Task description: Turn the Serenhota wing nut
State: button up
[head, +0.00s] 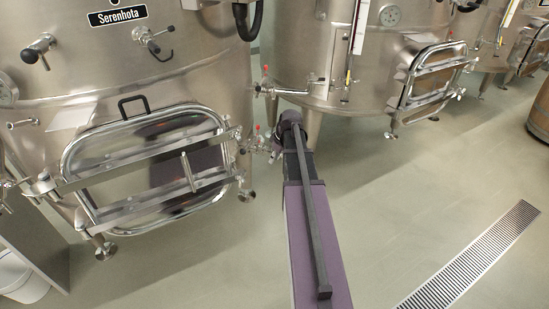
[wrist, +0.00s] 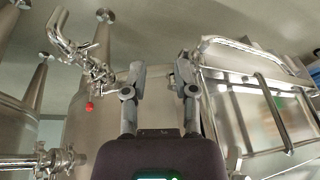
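The vat labelled Serenhota (head: 160,80) stands at the left in the head view. Its rectangular steel hatch (head: 120,150) is shut, with bars across it. I cannot clearly make out the wing nut; small metal fittings show at the hatch's right edge, close to my arm's end. In the wrist view my gripper (wrist: 158,82) is open, its two fingers apart with nothing held between them. A steel vat wall shows behind the fingers. A barred hatch (wrist: 265,118) is to their right in that view.
A pipe fitting with a red knob (wrist: 89,106) is left of my fingers in the wrist view. A second vat (head: 310,60) with its own hatch (head: 433,85) stands to the right. A floor drain (head: 470,255) lies at lower right; the floor around it is clear.

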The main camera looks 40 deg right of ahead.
jog(key=s+a+m+g, duration=0.1)
jog(key=s+a, duration=0.2)
jog(key=a, duration=0.8)
jog(key=s+a+m+g+h, duration=0.1)
jog(key=s+a, duration=0.3)
jog(key=a, duration=0.7)
jog(key=s+a+m, duration=0.1)
jog(key=s+a, duration=0.2)
jog(key=a, duration=0.8)
jog(key=shift+s+a+f+g+h, duration=0.3)
jog(key=shift+s+f+g+h, duration=0.05)
jog(key=shift+f+g+h, duration=0.1)
